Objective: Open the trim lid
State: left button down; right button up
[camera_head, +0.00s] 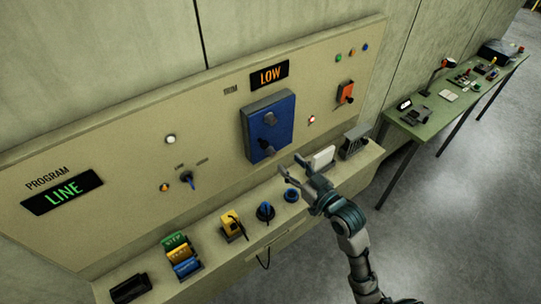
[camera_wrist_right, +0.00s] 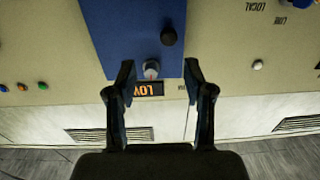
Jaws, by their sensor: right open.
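The trim lid (camera_head: 281,131) is a blue rectangular cover on the beige panel, below the TRIM label and a display (camera_head: 269,75) reading LOW. It looks shut. A grey round knob (camera_head: 270,118) and a darker knob (camera_head: 266,147) sit on its face. In the right wrist view, the blue lid (camera_wrist_right: 120,30) appears upside down, with the grey knob (camera_wrist_right: 151,67) between the fingertips in the picture. My right gripper (camera_head: 291,168) is open and empty, just below and right of the lid, apart from it. My left gripper is not in view.
A ledge below the panel holds a white block (camera_head: 320,157), a grey vented block (camera_head: 355,142), a blue ring (camera_head: 292,195), a blue knob (camera_head: 265,212), a yellow item (camera_head: 232,225) and coloured blocks (camera_head: 182,255). An orange switch (camera_head: 345,92) is right of the lid. A green table (camera_head: 430,125) stands at right.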

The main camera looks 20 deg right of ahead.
aim_at(266, 144)
jog(key=x, duration=0.4)
jog(key=p+x, duration=0.1)
jog(key=x, duration=0.1)
jog(key=shift+s+a+r, duration=0.1)
jog(key=shift+a+r, duration=0.15)
jog(key=shift+a, duration=0.05)
jog(key=w+a, duration=0.3)
jog(key=shift+a, duration=0.2)
jog(key=shift+w+a, duration=0.15)
jog(key=shift+w, duration=0.05)
jog(key=shift+d, duration=0.2)
jog(key=shift+w+d, duration=0.1)
jog(key=shift+d, duration=0.25)
jog(key=shift+d+f, duration=0.15)
jog(key=shift+d, duration=0.55)
jog(key=c, duration=0.6)
jog(key=shift+a, duration=0.1)
jog(key=c, duration=0.4)
jog(key=shift+s+a+r, duration=0.2)
jog(key=shift+a, duration=0.1)
jog(key=shift+a+r, duration=0.1)
jog(key=shift+a, duration=0.15)
jog(key=shift+d, duration=0.35)
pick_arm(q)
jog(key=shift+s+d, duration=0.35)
pick_arm(e)
jog(key=shift+a+r+y, duration=0.1)
jog(key=shift+a+y, duration=0.05)
jog(key=shift+y, duration=0.25)
